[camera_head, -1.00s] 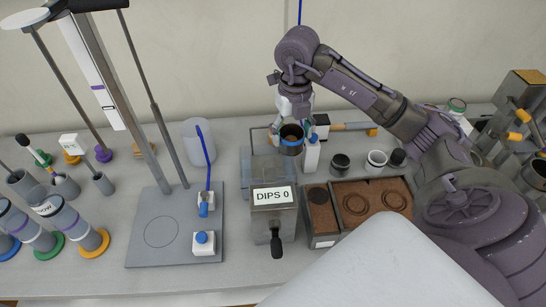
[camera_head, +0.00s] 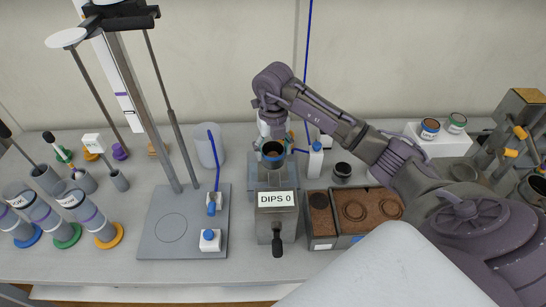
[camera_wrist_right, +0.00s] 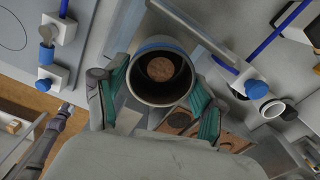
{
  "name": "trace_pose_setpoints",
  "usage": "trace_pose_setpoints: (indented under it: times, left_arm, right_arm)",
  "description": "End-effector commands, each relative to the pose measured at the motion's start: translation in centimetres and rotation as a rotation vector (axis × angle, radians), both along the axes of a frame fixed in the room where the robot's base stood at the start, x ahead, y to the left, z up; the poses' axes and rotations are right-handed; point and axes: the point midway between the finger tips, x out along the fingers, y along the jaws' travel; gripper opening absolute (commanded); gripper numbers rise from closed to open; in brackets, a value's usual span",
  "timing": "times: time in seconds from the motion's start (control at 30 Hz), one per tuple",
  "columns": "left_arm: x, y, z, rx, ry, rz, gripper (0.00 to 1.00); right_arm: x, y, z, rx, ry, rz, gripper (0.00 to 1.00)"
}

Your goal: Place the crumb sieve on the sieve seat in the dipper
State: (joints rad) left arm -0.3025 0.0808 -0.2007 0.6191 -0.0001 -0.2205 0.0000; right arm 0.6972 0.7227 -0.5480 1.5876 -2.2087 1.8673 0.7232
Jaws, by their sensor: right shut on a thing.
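The crumb sieve (camera_head: 273,151) is a dark round cup with a blue band. My right gripper (camera_head: 272,142) is shut on it, over the back part of the dipper. The right wrist view shows the sieve (camera_wrist_right: 159,88) upright between two green-padded fingers, with a brown round mass inside. The dipper (camera_head: 277,214) is a grey box labelled "DIPS 0" with a black handle in front and a clear tank behind. The sieve seat is hidden behind the sieve and gripper, so I cannot tell whether the sieve touches it.
A dark cup (camera_head: 342,172) and soil trays (camera_head: 322,229) lie further right. A tall stand on a grey plate (camera_head: 160,243) is to the left. The table front by the handle is clear.

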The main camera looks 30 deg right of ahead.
Motion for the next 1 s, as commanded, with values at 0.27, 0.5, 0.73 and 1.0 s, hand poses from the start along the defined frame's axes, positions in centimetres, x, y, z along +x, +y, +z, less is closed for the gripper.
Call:
trace_pose_setpoints:
  times: [0.27, 0.5, 0.73, 1.0]
  left_arm:
    - [-0.1, 0.0, 1.0, 0.001, 0.003, 0.0, 0.4]
    - [0.0, -0.1, 1.0, -0.001, 0.0, 0.001, 0.4]
    - [0.4, -0.1, 0.8, -0.001, -0.006, 0.001, 0.4]
    - [0.4, -0.1, 0.9, -0.002, -0.007, 0.001, 0.4]
  right_arm:
    - [0.0, 0.1, -3.0, 0.0, 0.005, -0.001, 0.24]
    - [0.1, 0.0, -4.1, 0.0, 0.0, 0.0, 0.24]
    - [0.1, 0.0, -4.4, 0.0, 0.0, 0.0, 0.73]
    - [0.1, 0.0, -4.4, 0.0, 0.0, 0.0, 0.95]
